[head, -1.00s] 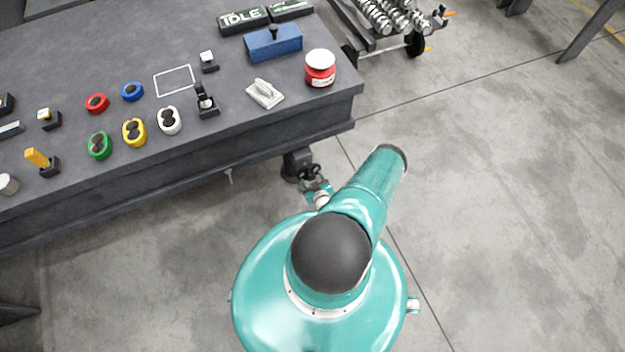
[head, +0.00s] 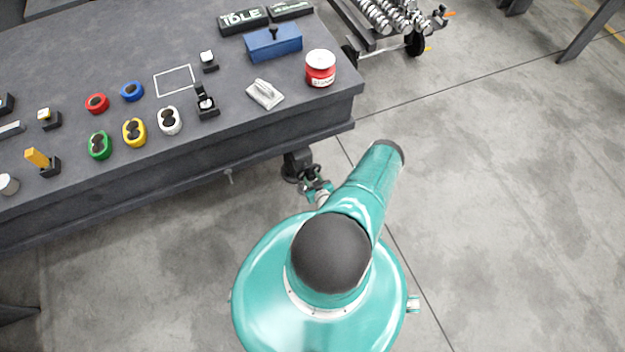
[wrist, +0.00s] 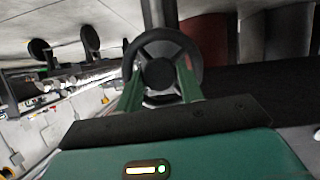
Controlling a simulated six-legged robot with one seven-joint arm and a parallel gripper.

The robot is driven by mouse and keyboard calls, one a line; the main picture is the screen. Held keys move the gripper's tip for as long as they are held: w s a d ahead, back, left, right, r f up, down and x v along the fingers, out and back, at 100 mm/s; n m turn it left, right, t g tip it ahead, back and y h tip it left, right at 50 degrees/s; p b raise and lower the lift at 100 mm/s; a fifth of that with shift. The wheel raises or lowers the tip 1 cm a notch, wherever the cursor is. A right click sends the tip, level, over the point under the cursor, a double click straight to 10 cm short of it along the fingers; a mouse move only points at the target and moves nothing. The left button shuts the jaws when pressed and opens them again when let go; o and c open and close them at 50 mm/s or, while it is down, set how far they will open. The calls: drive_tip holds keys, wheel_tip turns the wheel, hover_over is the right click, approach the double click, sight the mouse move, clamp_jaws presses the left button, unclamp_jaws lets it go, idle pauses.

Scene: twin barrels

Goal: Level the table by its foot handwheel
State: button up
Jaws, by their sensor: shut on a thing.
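The dark grey table (head: 215,160) stands at the left, with its near right corner close to my arm. A black spoked handwheel (wrist: 168,42) on the table's foot fills the upper middle of the wrist view, with a dark post behind it. In the head view the foot (head: 297,163) shows below the table's edge, and the wheel there is small and partly hidden. My gripper (wrist: 160,88) is shut on the handwheel, with one green finger on each side of it. In the head view my gripper (head: 316,190) is beside the foot, beneath the table's edge.
On the tabletop are a red jar (head: 320,70), a blue box (head: 273,43), a pale block with a handle (head: 265,94) and several coloured pieces. A wheeled cart with metal parts (head: 390,18) stands behind. The floor at the right is clear.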

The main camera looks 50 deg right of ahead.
drive_tip(key=m+t+y, duration=0.1)
drive_tip(key=m+y, duration=0.1)
drive_tip(key=m, duration=0.1)
drive_tip(key=shift+s+d, duration=0.1)
drive_tip(key=shift+s+d+f+m+t+y, duration=0.1)
drive_tip(key=shift+m+t+y, duration=0.65)
drive_tip(key=shift+m, duration=0.85)
drive_tip(key=o, duration=1)
drive_tip(key=v, duration=1.4)
